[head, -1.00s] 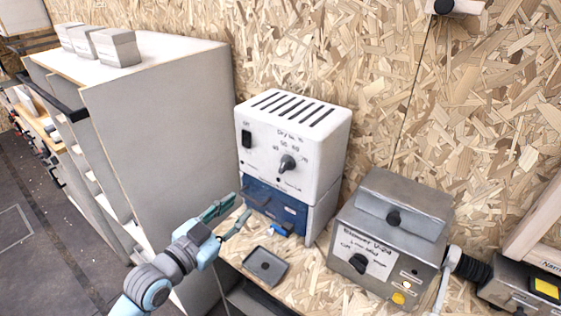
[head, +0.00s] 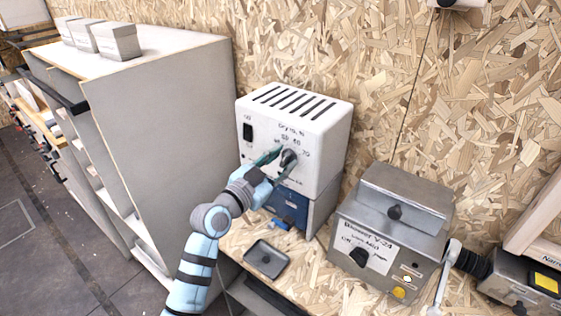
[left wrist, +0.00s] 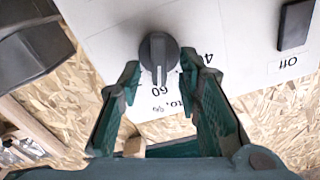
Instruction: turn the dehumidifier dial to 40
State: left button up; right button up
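The white dehumidifier (head: 318,150) stands on the bench with its dial (head: 289,158) on the front face. The dial is a dark round knob with a raised grip bar. In the left wrist view, where the panel appears upside down, the bar of the dial (left wrist: 158,52) points toward the 60 mark. The 40 mark is partly hidden by a finger. My left gripper (head: 280,162) is at the panel, fingers spread on either side of the dial; it also shows in the left wrist view (left wrist: 160,72). Gaps show between fingers and knob. My right gripper is out of view.
The dehumidifier's black switch (head: 247,131) is left of the dial. A blue unit (head: 290,204) is below it. A small dark tray (head: 266,259) lies on the bench. A grey blower box (head: 392,232) stands right. A tall grey cabinet (head: 165,150) stands left.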

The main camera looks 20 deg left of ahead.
pick_arm(q)
jog(key=shift+c, duration=0.4)
grip_shut()
jog(key=shift+n, duration=0.4)
jog(key=n+p, duration=0.1)
jog(key=n, duration=0.1)
jog(key=shift+w+a+r+n, duration=0.1)
jog(key=shift+n, duration=0.2)
jog(key=shift+w+a+f+n+p, duration=0.15)
jog(key=shift+n+p, duration=0.55)
jog(key=shift+n, duration=1.4)
jog(key=shift+a+f+n+p, duration=0.15)
jog(key=shift+n+p, duration=0.55)
jog(key=shift+n, duration=1.4)
jog(key=shift+w+a+n+p, duration=0.15)
jog(key=shift+n+p, duration=0.55)
jog(key=shift+n, duration=1.4)
jog(key=shift+s, duration=0.1)
